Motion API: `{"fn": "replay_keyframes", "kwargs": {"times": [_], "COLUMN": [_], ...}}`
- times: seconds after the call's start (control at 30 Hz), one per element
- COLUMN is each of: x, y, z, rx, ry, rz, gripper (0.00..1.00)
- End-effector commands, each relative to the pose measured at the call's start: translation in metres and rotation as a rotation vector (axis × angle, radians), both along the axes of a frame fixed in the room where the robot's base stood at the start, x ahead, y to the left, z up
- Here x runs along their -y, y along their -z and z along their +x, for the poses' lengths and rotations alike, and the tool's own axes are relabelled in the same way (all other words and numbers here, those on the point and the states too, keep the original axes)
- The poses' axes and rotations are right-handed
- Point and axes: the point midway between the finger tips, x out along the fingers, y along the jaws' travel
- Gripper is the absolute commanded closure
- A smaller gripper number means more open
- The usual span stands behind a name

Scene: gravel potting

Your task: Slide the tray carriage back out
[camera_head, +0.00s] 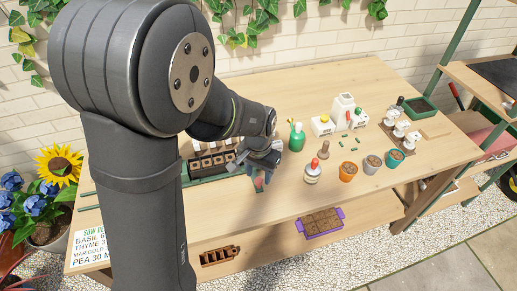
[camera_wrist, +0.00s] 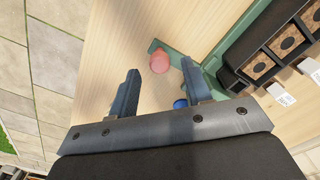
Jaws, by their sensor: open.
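The tray carriage is green and holds a black cell tray (camera_head: 212,163) with several brown plugs, left of centre on the bench in the head view. In the wrist view its green frame (camera_wrist: 243,38) runs up the right side beside the black tray (camera_wrist: 285,50). A red knob (camera_wrist: 158,61) stands by the green bracket at the frame's near end; it also shows in the head view (camera_head: 259,184). My gripper (camera_wrist: 159,78) is open, its fingers on either side of the knob in the picture. I cannot tell whether they touch it. My arm hides part of the carriage.
A blue round part (camera_wrist: 180,103) shows beside my right finger. In the head view a green bottle (camera_head: 297,138), a red-topped jar (camera_head: 312,172) and an orange pot (camera_head: 348,171) stand right of my gripper. A purple tray (camera_head: 321,222) sits on the lower shelf. The front bench top is mostly clear.

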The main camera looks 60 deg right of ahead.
Motion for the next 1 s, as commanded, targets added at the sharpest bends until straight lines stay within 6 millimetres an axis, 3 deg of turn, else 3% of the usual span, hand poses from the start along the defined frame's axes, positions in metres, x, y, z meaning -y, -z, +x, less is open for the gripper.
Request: {"fn": "replay_keyframes", "kwargs": {"times": [0.4, 0.6, 0.8, 1.0], "x": [0.0, 0.001, 0.0, 0.0], "y": [-0.1, -0.137, -0.153, -0.154], "z": [0.0, 0.0, 0.0, 0.0], "rx": [0.001, 0.001, 0.0, 0.0], "ry": [0.0, 0.0, 0.0, 0.0], "rz": [-0.006, -0.004, -0.002, -0.001], "gripper": [0.55, 0.55, 0.55, 0.55]}}
